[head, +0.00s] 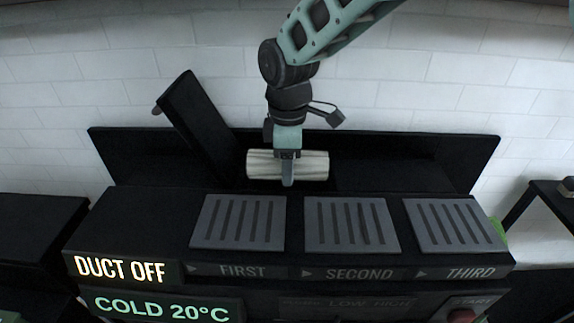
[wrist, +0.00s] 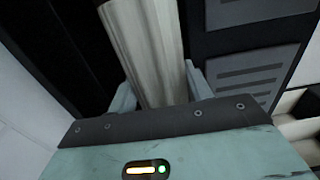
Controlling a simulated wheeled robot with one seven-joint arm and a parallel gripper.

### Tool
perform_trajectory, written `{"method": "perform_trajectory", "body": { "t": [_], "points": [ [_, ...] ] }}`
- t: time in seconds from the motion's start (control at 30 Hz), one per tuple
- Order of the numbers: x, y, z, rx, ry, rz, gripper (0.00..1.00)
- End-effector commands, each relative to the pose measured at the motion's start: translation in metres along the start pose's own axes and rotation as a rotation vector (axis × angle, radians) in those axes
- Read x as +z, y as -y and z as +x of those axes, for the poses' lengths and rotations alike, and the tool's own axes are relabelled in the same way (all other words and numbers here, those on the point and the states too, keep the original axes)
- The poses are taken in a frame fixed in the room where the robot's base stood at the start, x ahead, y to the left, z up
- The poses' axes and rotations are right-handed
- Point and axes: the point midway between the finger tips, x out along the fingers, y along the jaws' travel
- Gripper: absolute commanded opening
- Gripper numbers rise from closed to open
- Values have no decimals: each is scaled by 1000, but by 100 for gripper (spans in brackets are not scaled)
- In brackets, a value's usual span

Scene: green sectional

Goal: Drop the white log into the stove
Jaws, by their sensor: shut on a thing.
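The white log (head: 262,165) is a pale, grooved cylinder lying level across the picture in the head view. My gripper (head: 288,172) is shut on it around its middle, coming from above. In the wrist view the log (wrist: 150,50) runs up between the two fingers of my gripper (wrist: 162,90). The black stove (head: 140,215) fills the lower part of the head view. The log shows behind its grated top, in front of the dark back part. A black lid or door (head: 195,110) stands tilted up at the left. The stove's opening is hard to make out in the dark.
Three grey grates, first (head: 238,222), second (head: 346,224) and third (head: 450,224), lie on the stove's top. Lit signs read "DUCT OFF" (head: 120,269) and "COLD 20°C" (head: 160,308). A white tiled wall (head: 430,75) stands behind. Dark surfaces flank the stove.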

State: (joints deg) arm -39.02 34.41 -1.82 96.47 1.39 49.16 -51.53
Motion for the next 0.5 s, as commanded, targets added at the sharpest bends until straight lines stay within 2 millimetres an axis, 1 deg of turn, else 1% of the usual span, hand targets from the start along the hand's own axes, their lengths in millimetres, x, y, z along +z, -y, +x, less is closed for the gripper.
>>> {"method": "perform_trajectory", "body": {
  "t": [0.03, 0.5],
  "points": [
    [0, -7, 3, 1, -1, 2, 18],
    [0, -58, 18, 1, -1, 2, 18]
  ]
}}
